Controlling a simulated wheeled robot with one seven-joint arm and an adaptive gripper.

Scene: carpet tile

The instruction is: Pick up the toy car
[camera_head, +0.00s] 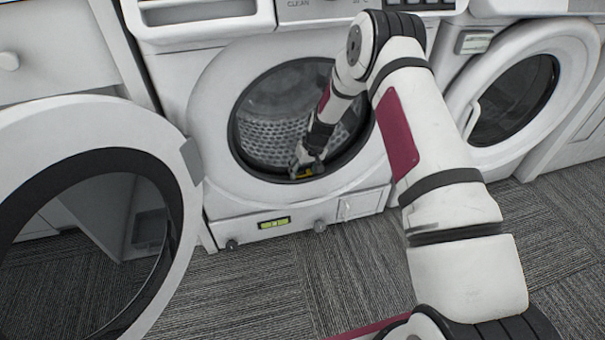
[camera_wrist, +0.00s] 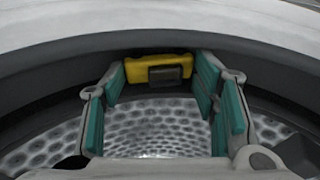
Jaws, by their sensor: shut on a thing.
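The toy car (camera_wrist: 158,68) is yellow with a dark grey middle part. In the wrist view it lies crosswise between the tips of my gripper (camera_wrist: 158,82), near the dark rim of a washer's opening. My gripper's teal-padded fingers are shut on the car, one at each end. In the head view my gripper (camera_head: 306,168) is at the lower front of the open drum, and only a small yellow piece of the car (camera_head: 307,172) shows beside it. The rest of the car is hidden there by the gripper.
The washer's drum (camera_head: 275,110) has a perforated metal wall and a dark rubber rim around my gripper. Its round door (camera_head: 185,215) stands open at left. Another washer (camera_head: 515,100) with a round door stands at right. Grey carpet (camera_head: 260,290) in front is clear.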

